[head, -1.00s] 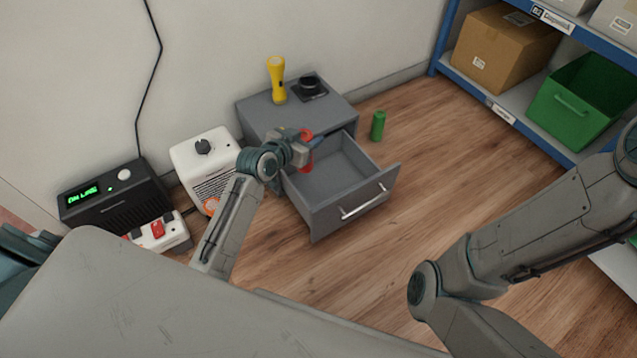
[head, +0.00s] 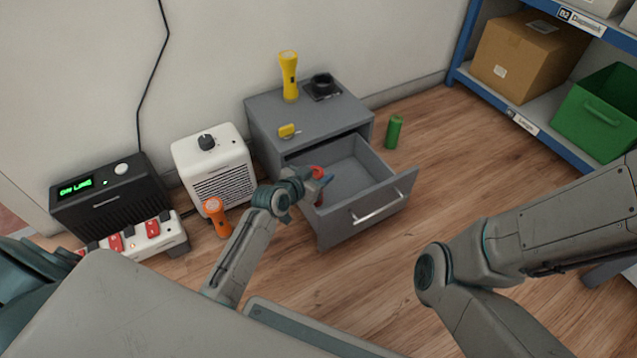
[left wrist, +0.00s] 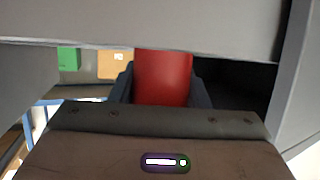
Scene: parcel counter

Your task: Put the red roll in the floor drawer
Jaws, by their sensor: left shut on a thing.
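The red roll (head: 317,170) is held in my left gripper (head: 321,181), at the left side of the open floor drawer (head: 384,208). The gripper partly covers the roll in the head view; I cannot tell whether the roll touches the drawer. In the left wrist view the red roll (left wrist: 162,78) stands between the dark fingers, with grey panels close above and to the right. The drawer is pulled out of the grey cabinet (head: 270,127), and the part of its floor that shows is empty. My right gripper is not in view.
A white heater (head: 214,168) and an orange flashlight (head: 216,216) stand left.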

